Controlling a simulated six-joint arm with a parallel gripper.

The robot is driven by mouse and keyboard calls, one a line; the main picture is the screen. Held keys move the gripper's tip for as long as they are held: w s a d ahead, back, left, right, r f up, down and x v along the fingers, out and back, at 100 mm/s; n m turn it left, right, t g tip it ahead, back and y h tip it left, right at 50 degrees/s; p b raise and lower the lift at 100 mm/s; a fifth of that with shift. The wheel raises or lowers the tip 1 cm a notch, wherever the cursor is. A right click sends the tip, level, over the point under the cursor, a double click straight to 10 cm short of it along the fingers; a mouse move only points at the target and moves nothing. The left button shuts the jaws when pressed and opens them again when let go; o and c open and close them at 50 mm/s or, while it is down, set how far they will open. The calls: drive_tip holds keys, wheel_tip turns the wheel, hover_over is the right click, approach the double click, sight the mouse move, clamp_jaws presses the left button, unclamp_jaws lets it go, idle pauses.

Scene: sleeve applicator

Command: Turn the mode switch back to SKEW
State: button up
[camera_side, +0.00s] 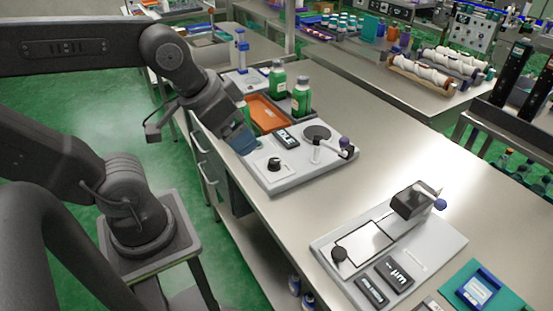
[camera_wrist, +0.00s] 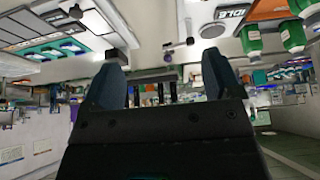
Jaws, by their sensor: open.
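The near white unit (camera_side: 310,172) has a black knob (camera_side: 273,164), a small display (camera_side: 287,138), a grey disc (camera_side: 316,132) and a purple-tipped lever (camera_side: 345,143). The other white unit (camera_side: 445,245) also has a black knob (camera_side: 339,254). I cannot read SKEW on either, so I cannot tell which knob is the mode switch. My gripper (camera_side: 238,141) is by the near unit's upper left edge, apart from both knobs. In the wrist view my open, empty fingers (camera_wrist: 160,75) stand wide apart. An IDLE label (camera_wrist: 236,12) shows near the top.
Green bottles (camera_side: 301,97) and an orange tray (camera_side: 268,112) stand behind the near unit. A dark press head with a blue knob (camera_side: 440,204) rises from the other unit. A teal mat (camera_side: 505,297) lies lower right. The steel bench between the units is clear.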

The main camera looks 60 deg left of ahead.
drive_tip(key=shift+c, duration=0.5)
drive_tip(key=shift+w+a, duration=0.1)
drive_tip(key=shift+w, duration=0.1)
drive_tip(key=shift+c, duration=0.7)
drive_tip(key=w+a+g, duration=0.1)
drive_tip(key=w, duration=0.1)
drive_tip(key=w+a+f+m+g, duration=0.1)
drive_tip(key=w, duration=0.1)
drive_tip(key=w+a+m, duration=0.1)
drive_tip(key=w, duration=0.1)
drive_tip(key=shift+w+a+f+g, duration=0.15)
drive_tip(key=shift+w+a+g, duration=0.25)
drive_tip(key=shift+c, duration=1.2)
drive_tip(key=m+g, duration=0.2)
drive_tip(key=g, duration=0.1)
hover_over(274, 160)
wheel_tip(274, 160, down, 6)
wheel_tip(274, 160, down, 13)
drive_tip(key=shift+r, duration=0.1)
drive_tip(key=c, duration=0.9)
